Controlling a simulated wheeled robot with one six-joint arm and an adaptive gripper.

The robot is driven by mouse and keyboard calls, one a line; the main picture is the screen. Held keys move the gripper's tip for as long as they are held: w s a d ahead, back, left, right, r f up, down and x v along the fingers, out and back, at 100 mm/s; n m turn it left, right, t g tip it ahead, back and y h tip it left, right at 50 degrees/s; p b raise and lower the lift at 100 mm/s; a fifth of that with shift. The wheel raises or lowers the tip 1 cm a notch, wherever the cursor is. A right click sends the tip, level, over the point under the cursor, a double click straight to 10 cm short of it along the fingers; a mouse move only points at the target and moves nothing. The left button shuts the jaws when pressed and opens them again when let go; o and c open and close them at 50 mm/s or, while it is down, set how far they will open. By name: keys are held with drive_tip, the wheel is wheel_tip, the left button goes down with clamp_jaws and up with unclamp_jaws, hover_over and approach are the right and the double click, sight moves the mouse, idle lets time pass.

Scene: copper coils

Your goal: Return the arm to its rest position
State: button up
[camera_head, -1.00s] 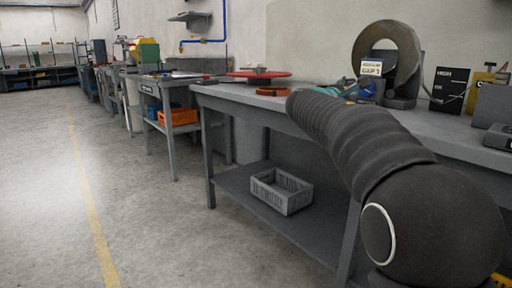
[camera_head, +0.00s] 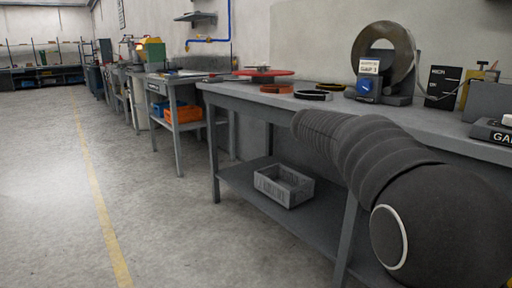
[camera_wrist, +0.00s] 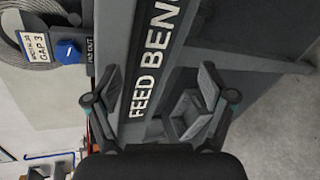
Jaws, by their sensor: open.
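My arm, in black ribbed covering, reaches from the lower right of the head view towards the grey bench (camera_head: 250,102). Its end is hidden there. In the wrist view my gripper (camera_wrist: 157,75) is open, with two dark fingers spread apart and nothing between them. Behind the fingers is the bench front, lettered "FEED BEN" (camera_wrist: 150,60).
On the bench stand a large metal coil (camera_head: 404,50) with a GAP 3 sign (camera_head: 369,67), a red disc (camera_head: 263,73), an orange-brown ring (camera_head: 276,88) and a black ring (camera_head: 313,95). A grey crate (camera_head: 284,186) is on the lower shelf. The left floor is open.

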drive_tip(key=s+a+f+m+g+y+p, duration=0.1)
drive_tip(key=s+a+f+m+g+y, duration=0.2)
drive_tip(key=s+f, duration=0.6)
drive_tip(key=s+a+f+m+g+y+p, duration=0.15)
drive_tip(key=s+a+f+m+y, duration=0.25)
drive_tip(key=s, duration=0.9)
drive_tip(key=s+a+m+y+p, duration=0.2)
drive_tip(key=s, duration=0.7)
drive_tip(key=s+a+m+t+y+p, duration=0.1)
drive_tip(key=s+a+m+y+p, duration=0.1)
drive_tip(key=s, duration=0.7)
drive_tip(key=shift+s+a+r, duration=0.2)
drive_tip(key=shift+a+r, duration=0.05)
drive_tip(key=shift+a, duration=0.35)
drive_tip(key=shift+t, duration=0.25)
